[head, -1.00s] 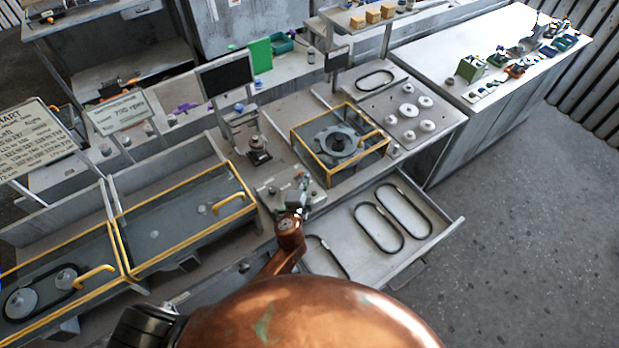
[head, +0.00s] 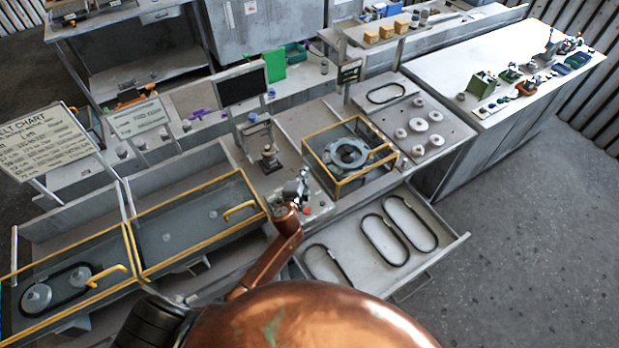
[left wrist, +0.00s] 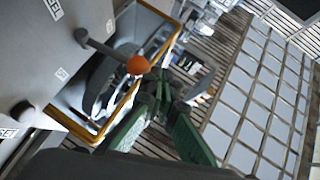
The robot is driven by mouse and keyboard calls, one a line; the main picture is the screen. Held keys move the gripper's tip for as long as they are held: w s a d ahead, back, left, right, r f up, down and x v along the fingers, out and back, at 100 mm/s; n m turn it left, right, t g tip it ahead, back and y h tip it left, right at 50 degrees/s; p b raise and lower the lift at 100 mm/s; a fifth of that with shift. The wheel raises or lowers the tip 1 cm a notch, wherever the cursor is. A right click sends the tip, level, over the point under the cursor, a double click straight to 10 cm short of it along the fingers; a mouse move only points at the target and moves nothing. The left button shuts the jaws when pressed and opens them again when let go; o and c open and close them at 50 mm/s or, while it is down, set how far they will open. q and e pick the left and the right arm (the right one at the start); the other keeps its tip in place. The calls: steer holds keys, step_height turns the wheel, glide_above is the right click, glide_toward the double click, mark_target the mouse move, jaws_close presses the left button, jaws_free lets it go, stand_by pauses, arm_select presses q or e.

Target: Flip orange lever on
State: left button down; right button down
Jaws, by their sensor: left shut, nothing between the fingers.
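The orange lever shows in the left wrist view as a grey rod ending in an orange ball (left wrist: 137,65). The rod rises from a grey panel (left wrist: 40,70) with small white labels. My left gripper (left wrist: 163,88) has green fingers, shut and empty, just right of and below the ball in that view; I cannot tell whether they touch. In the head view my left gripper (head: 303,180) is over the control panel (head: 318,203) at the bench's front. The lever cannot be made out there. My right gripper is not in view.
A yellow-framed clear box (head: 345,185) over a round housing stands right of the gripper. An open drawer (head: 440,243) with several black belts is below it. Yellow-edged covers (head: 190,235) lie left. A small post (head: 270,160) and a dark screen (head: 242,86) stand behind.

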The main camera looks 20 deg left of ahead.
arm_select(q)
steer(key=shift+w+a, duration=0.5)
stand_by(0.8)
steer(key=shift+d, duration=0.1)
steer(key=s+d+r+p, duration=0.2)
steer(key=s+r, duration=0.6)
stand_by(0.5)
stand_by(0.5)
